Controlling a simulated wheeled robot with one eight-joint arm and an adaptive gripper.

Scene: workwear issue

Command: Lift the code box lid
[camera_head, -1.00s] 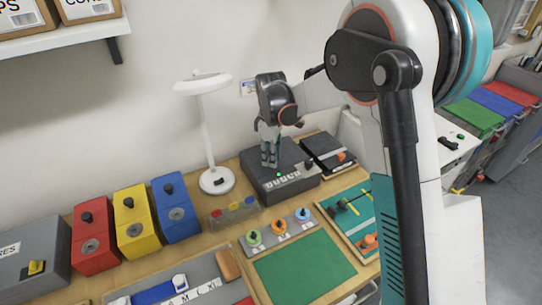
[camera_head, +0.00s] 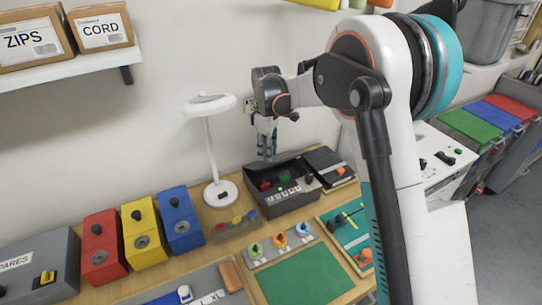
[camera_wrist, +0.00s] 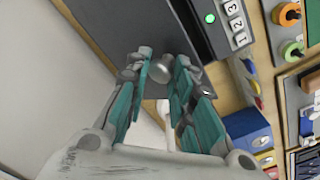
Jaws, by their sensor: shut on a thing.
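The dark grey code box (camera_head: 291,202) stands at the back of the bench, with a row of white number keys and a lit green light on its front. Its lid (camera_wrist: 125,25) is raised at the back, and red and green things show inside the box in the head view. My gripper (camera_head: 267,157) is above the back left of the box, fingers pointing down. In the wrist view its teal fingers (camera_wrist: 160,75) are shut on the lid's round grey knob (camera_wrist: 160,67). The fingers partly hide the knob.
A white lamp (camera_head: 211,150) stands close left of the box. A black case (camera_head: 325,160) is close on its right. Red, yellow and blue boxes (camera_head: 140,232) stand further left. A green mat (camera_head: 305,275) lies clear in front.

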